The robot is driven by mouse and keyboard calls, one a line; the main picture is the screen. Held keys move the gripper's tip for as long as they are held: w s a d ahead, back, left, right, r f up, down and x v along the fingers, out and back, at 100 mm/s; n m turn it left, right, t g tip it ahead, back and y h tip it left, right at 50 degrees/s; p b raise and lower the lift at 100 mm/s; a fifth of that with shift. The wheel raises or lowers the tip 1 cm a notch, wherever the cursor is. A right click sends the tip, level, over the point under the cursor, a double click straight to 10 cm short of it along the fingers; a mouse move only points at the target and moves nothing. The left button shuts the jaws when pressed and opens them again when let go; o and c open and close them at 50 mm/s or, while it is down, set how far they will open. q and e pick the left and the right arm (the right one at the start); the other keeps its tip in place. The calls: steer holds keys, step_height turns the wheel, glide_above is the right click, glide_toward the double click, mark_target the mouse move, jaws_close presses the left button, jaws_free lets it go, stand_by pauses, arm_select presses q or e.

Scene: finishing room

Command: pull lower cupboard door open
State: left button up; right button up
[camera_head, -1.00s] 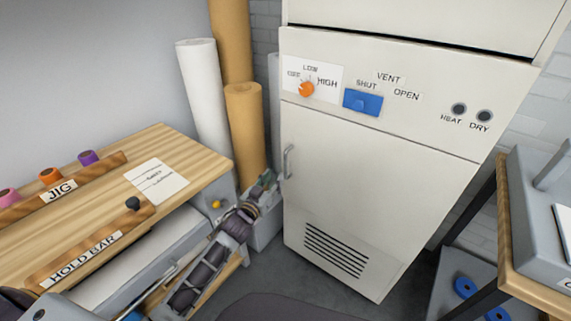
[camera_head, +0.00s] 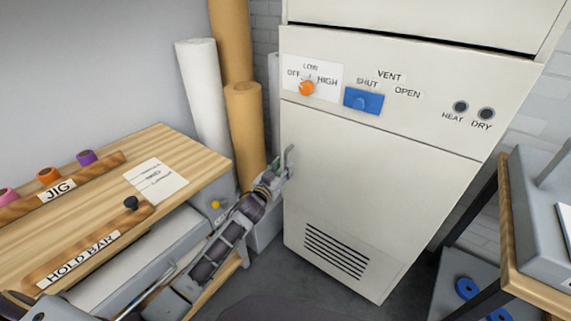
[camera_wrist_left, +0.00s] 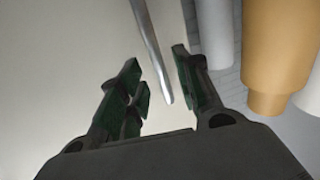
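The lower cupboard door (camera_head: 365,190) is a cream panel with a vent grille below it, and it looks closed. Its metal handle (camera_head: 290,160) is on the door's left edge. In the left wrist view the handle (camera_wrist_left: 151,50) runs down between the two fingers of my left gripper (camera_wrist_left: 158,85). The fingers are apart, with gaps on both sides of the handle. In the head view my left gripper (camera_head: 282,170) is at the handle and partly covers it. My right gripper is not in view.
A wooden workbench (camera_head: 190,160) with a hold bar and jig is at left. Paper rolls (camera_head: 245,135) stand close behind my left arm. An orange knob (camera_head: 307,88) and blue vent slider (camera_head: 362,101) are above the door. Another bench (camera_head: 540,290) stands at right.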

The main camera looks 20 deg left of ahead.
mark_target(285, 164)
arm_select(q)
steer(key=shift+w+d, duration=0.15)
steer(key=shift+w, duration=1.4)
steer(key=shift+d, duration=0.1)
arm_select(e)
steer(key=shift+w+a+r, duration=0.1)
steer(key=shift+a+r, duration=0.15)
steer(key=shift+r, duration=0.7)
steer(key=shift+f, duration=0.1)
arm_select(q)
steer(key=shift+c, duration=0.4)
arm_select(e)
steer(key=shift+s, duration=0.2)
arm_select(q)
jaws_close()
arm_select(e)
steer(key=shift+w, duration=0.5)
